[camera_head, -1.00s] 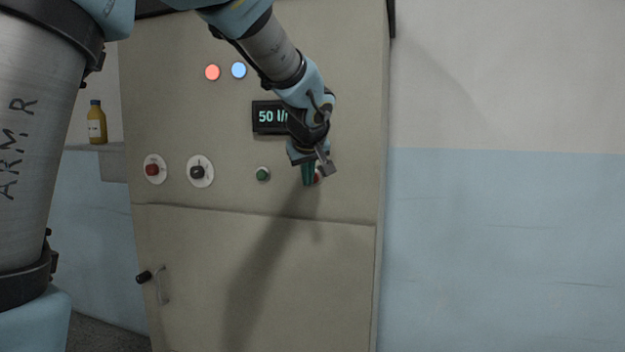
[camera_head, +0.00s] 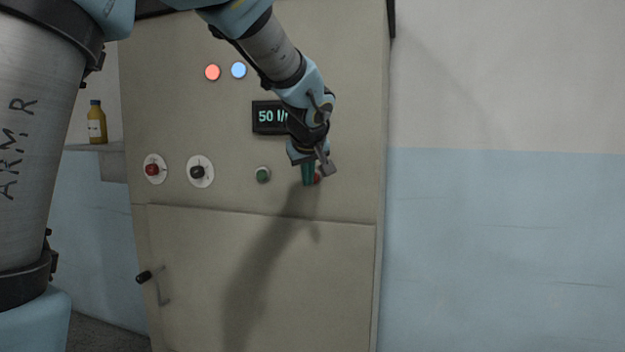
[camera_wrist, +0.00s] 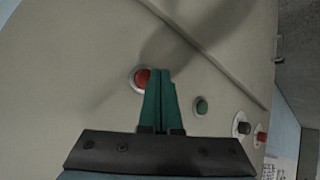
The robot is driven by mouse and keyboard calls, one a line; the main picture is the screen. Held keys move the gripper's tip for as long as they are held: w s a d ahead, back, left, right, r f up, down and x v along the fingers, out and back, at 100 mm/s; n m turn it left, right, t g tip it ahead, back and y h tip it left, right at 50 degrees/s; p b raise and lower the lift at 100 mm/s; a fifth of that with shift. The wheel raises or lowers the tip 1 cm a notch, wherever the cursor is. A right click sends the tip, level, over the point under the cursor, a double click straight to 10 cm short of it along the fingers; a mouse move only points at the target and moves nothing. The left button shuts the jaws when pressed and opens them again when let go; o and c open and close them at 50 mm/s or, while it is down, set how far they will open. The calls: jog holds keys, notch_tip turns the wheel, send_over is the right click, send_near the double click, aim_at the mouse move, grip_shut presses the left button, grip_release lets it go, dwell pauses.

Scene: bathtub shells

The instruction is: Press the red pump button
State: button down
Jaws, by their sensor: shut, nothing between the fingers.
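The red pump button (camera_wrist: 141,79) is a small red disc in a pale ring on the beige cabinet front (camera_head: 255,275). In the head view only a sliver of the red button (camera_head: 317,178) shows beside my fingers. My gripper (camera_head: 308,182) is shut and empty, its two green fingers together. In the wrist view the tips of my gripper (camera_wrist: 159,71) overlap the right part of the red button. Whether the tips touch it, I cannot tell.
A green button (camera_head: 263,175) is left of my gripper. Black (camera_head: 197,172) and red (camera_head: 152,169) knobs on white discs are further left. A display (camera_head: 268,117) reading 50 is partly behind my wrist. A handle (camera_head: 160,286) is lower left; a yellow bottle (camera_head: 96,124) stands on a ledge.

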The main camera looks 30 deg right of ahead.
dwell(0.3)
jog(key=shift+w+d, duration=0.3)
jog(key=shift+w, duration=0.05)
jog(key=shift+w+d, duration=0.25)
jog(key=shift+d, duration=0.05)
dwell(0.8)
jog(key=shift+a, duration=0.1)
jog(key=shift+s+a+b, duration=0.45)
jog(key=shift+s+b, duration=0.15)
jog(key=shift+b, duration=0.4)
